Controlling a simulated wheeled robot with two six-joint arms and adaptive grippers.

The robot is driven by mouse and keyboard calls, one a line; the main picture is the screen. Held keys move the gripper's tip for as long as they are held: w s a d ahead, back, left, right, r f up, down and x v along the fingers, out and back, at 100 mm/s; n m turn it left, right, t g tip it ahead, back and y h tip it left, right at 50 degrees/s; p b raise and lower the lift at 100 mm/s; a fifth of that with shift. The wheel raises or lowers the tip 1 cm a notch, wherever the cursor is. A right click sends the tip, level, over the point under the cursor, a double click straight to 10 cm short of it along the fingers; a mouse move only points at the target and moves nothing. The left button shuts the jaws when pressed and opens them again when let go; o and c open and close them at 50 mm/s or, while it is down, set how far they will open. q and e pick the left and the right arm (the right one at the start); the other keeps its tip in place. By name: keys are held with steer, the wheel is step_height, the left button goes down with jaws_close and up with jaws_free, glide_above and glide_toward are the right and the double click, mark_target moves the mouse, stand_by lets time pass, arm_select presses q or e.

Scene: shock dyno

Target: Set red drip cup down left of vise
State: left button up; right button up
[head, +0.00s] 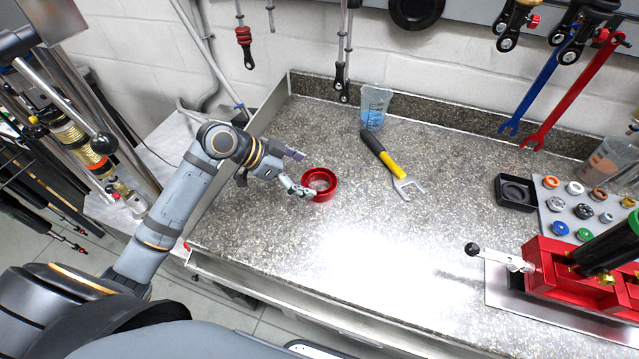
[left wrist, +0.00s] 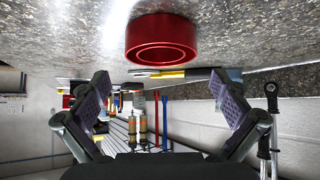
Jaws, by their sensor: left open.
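The red drip cup (head: 331,190) is a short, round, open cup standing upright on the speckled counter, far left of the vise. The red vise (head: 560,277) is at the right, with a black and green cylinder in it. My left gripper (head: 301,173) is open, low over the counter just left of the cup. One finger lies close to the cup's near left side; the head view does not show whether it touches. In the left wrist view the cup (left wrist: 162,50) shows beyond and between the spread fingers (left wrist: 163,92), not gripped. My right gripper is not in view.
A black tray (head: 515,193) and a mat of small parts (head: 562,211) are near the vise. The counter's middle is clear.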

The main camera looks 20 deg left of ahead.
mark_target(319, 188)
arm_select(q)
steer(key=shift+p+x, duration=0.7)
steer(key=shift+x, duration=1.45)
steer(key=shift+w+d+f, duration=0.15)
steer(key=shift+d+f, duration=0.05)
steer(key=shift+f, duration=0.35)
steer(key=c, duration=1)
steer(key=shift+r, duration=0.1)
